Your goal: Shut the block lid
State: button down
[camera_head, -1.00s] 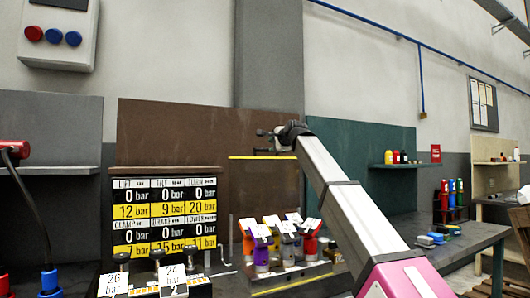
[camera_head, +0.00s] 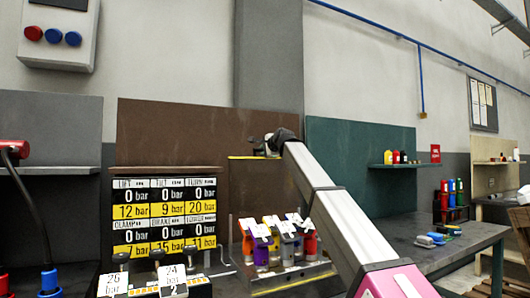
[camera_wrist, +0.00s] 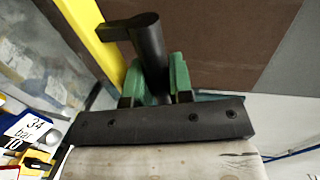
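The block lid (camera_head: 240,180) appears as a see-through panel standing raised behind the block, with a yellow strip (camera_head: 240,157) along its top edge. In the wrist view the yellow strip (camera_wrist: 92,40) runs down the left, beside the clear panel (camera_wrist: 45,60). A black handle (camera_wrist: 150,45) sticks out from the strip. My gripper (camera_wrist: 156,78) has its green fingers close on both sides of the handle and looks shut on it; the exact contact is partly hidden. In the head view my gripper (camera_head: 272,143) is at the strip's right end.
Several coloured valves with white tags (camera_head: 275,240) stand below the lid. A pressure board (camera_head: 164,215) is to the left, with tagged knobs (camera_head: 165,280) in front. A brown panel (camera_head: 190,130) stands close behind. A bench (camera_head: 440,240) with small items is at right.

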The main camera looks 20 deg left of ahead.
jog(key=shift+s+d, duration=0.1)
jog(key=shift+d, duration=0.05)
jog(key=s+d+f+t+y, duration=0.1)
jog(key=s+d+f, duration=0.3)
jog(key=s+d, duration=0.25)
jog(key=s+d+f+t+y, duration=0.1)
jog(key=s+d+f, duration=0.2)
jog(key=s+d, duration=0.4)
jog(key=s+d+f, duration=0.2)
jog(key=d+f, duration=0.1)
jog(key=f, duration=0.7)
jog(key=s+d+f, duration=0.2)
jog(key=d+f, duration=0.2)
jog(key=f, duration=0.6)
jog(key=shift+s+d, duration=0.15)
jog(key=shift+f, duration=0.15)
jog(key=c, duration=1.3)
grip_release()
